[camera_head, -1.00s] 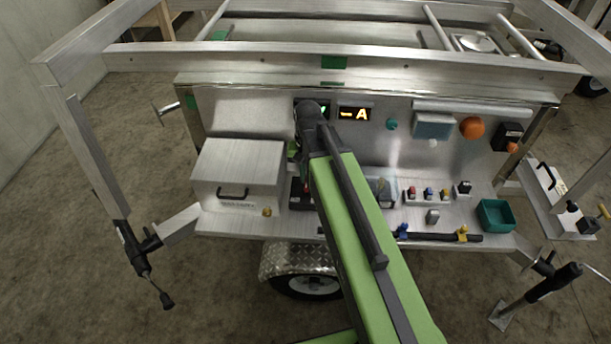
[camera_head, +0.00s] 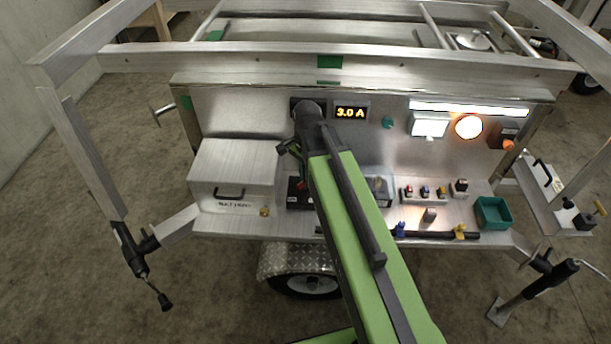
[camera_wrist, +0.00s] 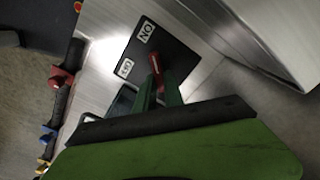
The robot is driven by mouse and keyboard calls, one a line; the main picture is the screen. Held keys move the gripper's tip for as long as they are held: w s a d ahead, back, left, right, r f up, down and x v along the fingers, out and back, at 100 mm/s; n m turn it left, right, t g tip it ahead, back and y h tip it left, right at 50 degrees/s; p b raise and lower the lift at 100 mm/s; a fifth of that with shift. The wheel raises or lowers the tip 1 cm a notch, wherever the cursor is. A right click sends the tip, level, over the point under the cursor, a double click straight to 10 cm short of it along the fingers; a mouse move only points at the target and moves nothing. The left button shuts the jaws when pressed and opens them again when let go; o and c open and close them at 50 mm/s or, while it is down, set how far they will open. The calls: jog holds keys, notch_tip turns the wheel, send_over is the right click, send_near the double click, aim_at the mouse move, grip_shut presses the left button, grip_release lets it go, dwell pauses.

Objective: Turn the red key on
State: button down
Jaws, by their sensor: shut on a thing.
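The red key (camera_wrist: 155,66) stands in a black switch plate (camera_wrist: 180,57) in the wrist view. The plate carries a white ON label (camera_wrist: 146,29) and a second small label (camera_wrist: 125,68), too small to read surely. The key's upper end points roughly towards the ON label. My gripper (camera_wrist: 158,88) is shut on the key, with one green finger on each side of it. In the head view my arm hides most of the gripper and key; part of the black switch box (camera_head: 298,194) shows left of my arm.
The display (camera_head: 351,113) reads 3.0 A. The light bar (camera_head: 470,108), white lamp (camera_head: 429,126) and round orange lamp (camera_head: 468,127) are lit. A metal box (camera_head: 232,172) stands left of my arm. Several small coloured switches (camera_head: 425,191) and a green tray (camera_head: 493,213) lie right.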

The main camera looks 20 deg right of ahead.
jog(key=shift+m, duration=0.3)
jog(key=c, duration=1.4)
grip_release()
jog(key=shift+c, duration=0.2)
notch_tip(320, 180, up, 17)
jog(key=p, duration=1.7)
jog(key=shift+r, duration=0.15)
jog(key=shift+a, duration=0.1)
